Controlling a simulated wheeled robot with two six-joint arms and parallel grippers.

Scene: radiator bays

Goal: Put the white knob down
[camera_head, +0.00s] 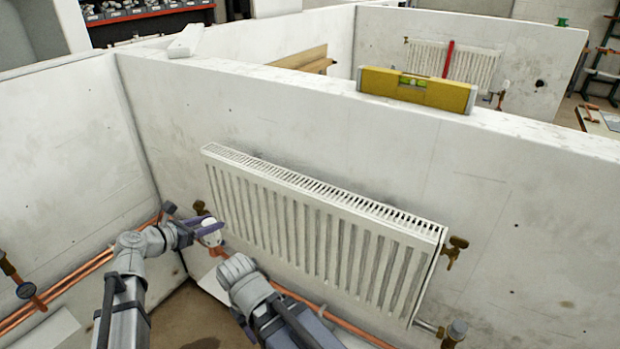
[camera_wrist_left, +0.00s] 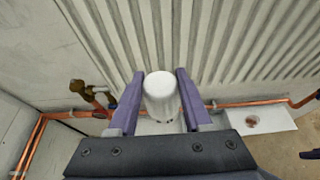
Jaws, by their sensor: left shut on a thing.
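The white knob (camera_head: 212,239) is held in my left gripper (camera_head: 205,230), low by the left end of the white radiator (camera_head: 300,220). In the left wrist view the knob (camera_wrist_left: 161,94) is a smooth white cylinder with a rounded top, between the two purple fingers of the left gripper (camera_wrist_left: 160,78).
A brass valve (camera_wrist_left: 88,95) sits at the radiator's left. Copper pipes (camera_head: 340,322) run low along the walls. A yellow spirit level (camera_head: 416,90) lies on the wall top.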

